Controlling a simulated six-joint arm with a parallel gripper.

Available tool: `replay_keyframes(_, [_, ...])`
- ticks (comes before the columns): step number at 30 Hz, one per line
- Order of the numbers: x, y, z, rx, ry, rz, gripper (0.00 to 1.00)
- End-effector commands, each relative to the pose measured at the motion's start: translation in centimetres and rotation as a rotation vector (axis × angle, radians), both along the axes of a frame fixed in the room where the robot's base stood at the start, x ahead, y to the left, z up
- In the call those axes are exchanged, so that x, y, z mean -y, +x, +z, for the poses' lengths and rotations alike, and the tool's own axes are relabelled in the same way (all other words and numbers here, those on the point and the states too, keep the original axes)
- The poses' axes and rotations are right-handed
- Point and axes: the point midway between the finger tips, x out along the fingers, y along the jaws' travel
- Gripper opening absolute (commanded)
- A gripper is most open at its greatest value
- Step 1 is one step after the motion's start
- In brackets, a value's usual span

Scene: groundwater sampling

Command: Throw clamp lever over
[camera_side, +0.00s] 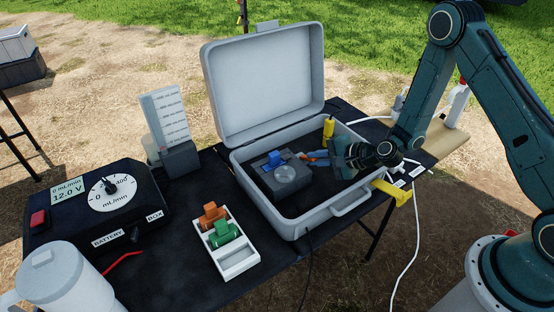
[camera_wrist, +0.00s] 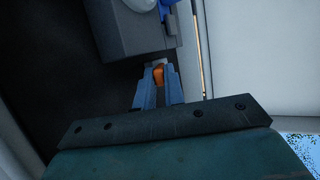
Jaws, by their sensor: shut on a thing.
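The dark pump unit (camera_side: 262,184) sits inside the open grey case, with a round grey head (camera_side: 285,176) and a blue block (camera_side: 275,158) on top. The pump's dark body (camera_wrist: 128,38) fills the upper left of the wrist view. My gripper (camera_side: 318,157) reaches into the case from the right, its blue fingers beside the pump. In the wrist view the fingers (camera_wrist: 158,88) are shut on a small orange piece (camera_wrist: 158,74), which looks like the clamp lever's tip. Most of the lever is hidden between the fingers.
A yellow item (camera_side: 328,128) stands at the case's back. A white tray (camera_side: 238,262) with orange and green parts lies in front, left of the case.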

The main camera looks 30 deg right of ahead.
Motion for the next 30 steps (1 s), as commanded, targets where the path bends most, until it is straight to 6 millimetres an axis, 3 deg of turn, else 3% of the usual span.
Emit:
replay_keyframes(14, [-0.1, 2.4, 2.6, -0.122, -0.001, 0.0, 0.05])
replay_keyframes(30, [0.2, 2.9, 2.9, -0.158, -0.003, -0.008, 0.06])
